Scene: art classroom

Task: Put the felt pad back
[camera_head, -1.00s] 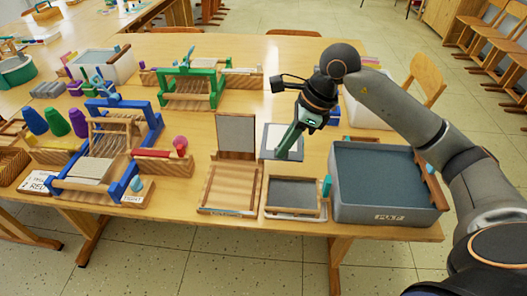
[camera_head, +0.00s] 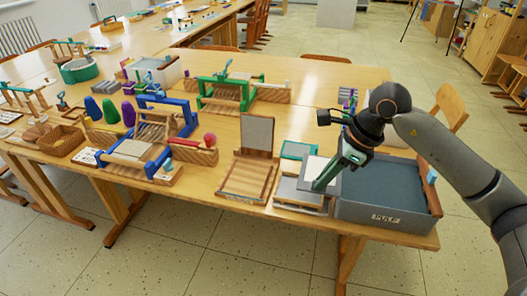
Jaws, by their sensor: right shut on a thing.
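My right gripper (camera_head: 325,184) points down and is shut on a thin, pale, flat pad (camera_head: 315,168), which looks like the felt pad. The pad is slightly tilted, above or against the back of the small low tray (camera_head: 299,197), left of the grey vat. The gripper's fingers cover part of the pad and of the tray, so I cannot tell whether pad and tray touch. Behind the pad a teal-edged flat piece (camera_head: 298,150) lies on the table. My left gripper is not in view.
The grey vat labelled PULP (camera_head: 389,217) stands close to the right of my gripper. A wooden frame with an upright grey panel (camera_head: 257,133) stands to the left. Blue (camera_head: 187,117) and green (camera_head: 222,105) looms are farther left. Little table is free around the tray.

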